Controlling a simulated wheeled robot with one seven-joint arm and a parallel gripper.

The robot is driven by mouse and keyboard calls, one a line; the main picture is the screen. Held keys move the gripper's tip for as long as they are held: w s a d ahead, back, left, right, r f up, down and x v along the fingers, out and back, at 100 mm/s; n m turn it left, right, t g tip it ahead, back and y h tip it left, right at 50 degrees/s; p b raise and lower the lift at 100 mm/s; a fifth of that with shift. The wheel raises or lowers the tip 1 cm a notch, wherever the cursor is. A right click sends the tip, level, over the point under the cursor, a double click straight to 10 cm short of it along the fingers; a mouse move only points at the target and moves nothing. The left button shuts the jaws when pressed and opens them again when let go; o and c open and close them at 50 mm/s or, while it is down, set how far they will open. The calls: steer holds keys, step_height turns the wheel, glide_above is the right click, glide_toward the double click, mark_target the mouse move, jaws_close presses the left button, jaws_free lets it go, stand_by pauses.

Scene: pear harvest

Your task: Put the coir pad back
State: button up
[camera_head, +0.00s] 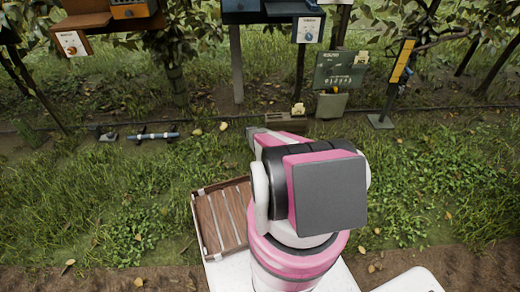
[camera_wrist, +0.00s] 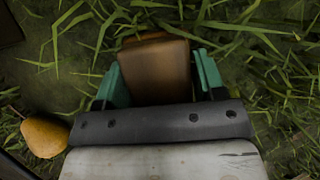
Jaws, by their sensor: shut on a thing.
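In the wrist view, a brown block (camera_wrist: 155,72) that looks like the coir pad sits between the two teal fingers of my gripper (camera_wrist: 162,80). The fingers are closed on its left and right sides. Grass and dark soil lie beyond the block. In the head view my arm hides the gripper and the block. A low brown box (camera_head: 286,121) with a small pale tag (camera_head: 298,108) stands on the ground just beyond my arm.
A yellow pear (camera_wrist: 43,137) lies left of my gripper. A green sign board (camera_head: 340,69), a grey-green bin (camera_head: 331,104) and a yellow-topped post (camera_head: 400,65) stand at the back right. A slatted wooden crate (camera_head: 222,218) is left of my arm. A blue-grey tube (camera_head: 153,135) lies in grass.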

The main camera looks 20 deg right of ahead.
steer(key=o, duration=1.1)
steer(key=shift+f, duration=0.1)
steer(key=shift+c, duration=0.2)
steer(key=shift+a+r, duration=0.2)
steer(key=shift+r, duration=0.45)
steer(key=v, duration=1.1)
steer(key=shift+s+a, duration=0.1)
steer(key=s+a+r+m+y, duration=0.1)
steer(key=s+a+r+m, duration=0.4)
steer(key=s+r, duration=0.6)
steer(key=s+a+r+m+y, duration=0.1)
steer(key=s+a+r+m, duration=0.4)
steer(key=s+a+r, duration=0.3)
steer(key=s+a+r+m+t+y, duration=0.1)
steer(key=s+a+r+m, duration=0.3)
steer(key=s+r, duration=1.1)
step_height(320, 180, up, 9)
steer(key=a+y, duration=0.1)
steer(key=a, duration=0.1)
steer(key=shift+s+a+f+m, duration=0.15)
steer(key=shift+s+a+m, duration=0.2)
steer(key=shift+a+m, duration=0.05)
